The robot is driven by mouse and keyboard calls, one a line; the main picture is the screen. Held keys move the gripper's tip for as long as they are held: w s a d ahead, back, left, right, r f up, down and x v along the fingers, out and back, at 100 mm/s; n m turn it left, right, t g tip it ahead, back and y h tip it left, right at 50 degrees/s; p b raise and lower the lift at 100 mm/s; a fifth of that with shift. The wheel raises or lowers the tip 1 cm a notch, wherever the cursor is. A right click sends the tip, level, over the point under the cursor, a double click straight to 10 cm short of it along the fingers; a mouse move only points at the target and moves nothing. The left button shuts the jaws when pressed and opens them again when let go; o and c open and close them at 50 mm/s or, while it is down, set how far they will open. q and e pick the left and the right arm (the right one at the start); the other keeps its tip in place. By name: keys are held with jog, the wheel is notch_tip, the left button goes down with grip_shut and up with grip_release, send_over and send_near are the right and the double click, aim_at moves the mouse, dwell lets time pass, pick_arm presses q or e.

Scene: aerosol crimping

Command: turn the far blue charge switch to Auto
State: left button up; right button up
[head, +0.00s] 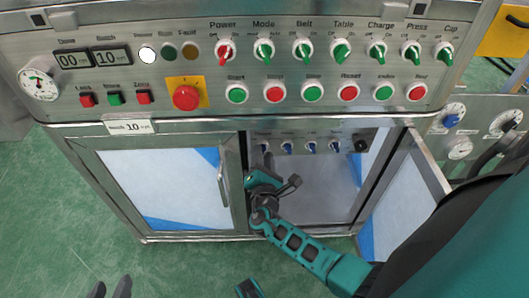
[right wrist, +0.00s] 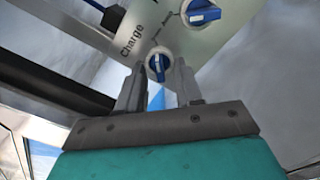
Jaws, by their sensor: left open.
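The blue charge switch (right wrist: 158,65) shows in the right wrist view, a round knob with a white mark beside the printed word Charge. In the head view it is the leftmost blue switch (head: 264,147) on the panel inside the cabinet. My right gripper (right wrist: 160,72) is open, its fingertips on either side of the switch in the wrist picture. Whether they touch it I cannot tell. In the head view my right gripper (head: 267,164) reaches through the cabinet opening just below the switch. My left gripper (head: 111,287) is open and empty at the bottom left, away from the cabinet.
Another blue switch (right wrist: 201,13) sits close to the charge switch. The right cabinet door (head: 405,195) is swung open beside my right arm; the left door (head: 165,185) is shut. The upper front panel (head: 210,75) carries green switches and buttons.

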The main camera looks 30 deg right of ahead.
dwell(0.3)
grip_shut()
dwell(0.3)
